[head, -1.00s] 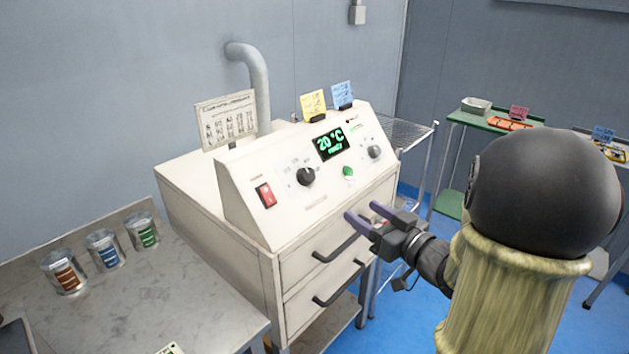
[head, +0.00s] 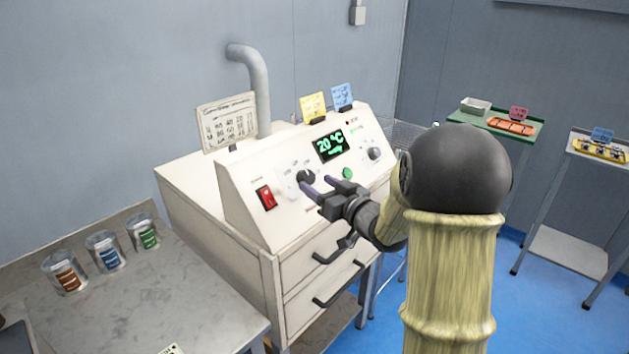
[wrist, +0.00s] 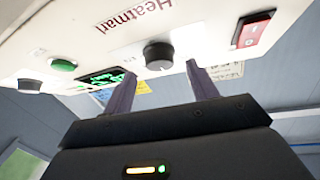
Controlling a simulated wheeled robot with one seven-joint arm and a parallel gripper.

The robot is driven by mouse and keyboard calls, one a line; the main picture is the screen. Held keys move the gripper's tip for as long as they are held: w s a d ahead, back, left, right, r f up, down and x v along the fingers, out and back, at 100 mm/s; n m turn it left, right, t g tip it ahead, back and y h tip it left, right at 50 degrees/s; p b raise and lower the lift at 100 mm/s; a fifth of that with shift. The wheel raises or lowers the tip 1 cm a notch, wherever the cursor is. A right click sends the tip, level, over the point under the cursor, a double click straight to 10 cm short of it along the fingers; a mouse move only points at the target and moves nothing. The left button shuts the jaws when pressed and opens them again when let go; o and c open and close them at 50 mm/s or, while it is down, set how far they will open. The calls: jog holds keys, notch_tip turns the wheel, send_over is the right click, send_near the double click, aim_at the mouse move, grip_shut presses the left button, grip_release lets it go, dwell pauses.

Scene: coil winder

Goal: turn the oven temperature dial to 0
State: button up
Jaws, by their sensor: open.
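The oven (head: 240,195) is a cream cabinet with a sloped control panel. Its larger black dial (head: 306,177) sits left of the green display, which reads 20 °C. A smaller dark dial (head: 374,153) is at the panel's right; I cannot read the markings of either. My gripper (head: 317,187) is open and empty, its purple fingers just in front of the larger dial and partly overlapping it. In the wrist view the black dial (wrist: 158,55) shows beyond and between the two fingertips, seemingly apart from them.
A red switch (head: 266,197) is left of the dial and a green button (head: 347,173) is right of it. Drawer handles (head: 338,285) stick out below. Cards stand on top of the oven. Several tins (head: 104,250) stand on the left bench.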

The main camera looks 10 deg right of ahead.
aim_at(306, 178)
jog(key=shift+x, duration=1.25)
jog(key=c, duration=1)
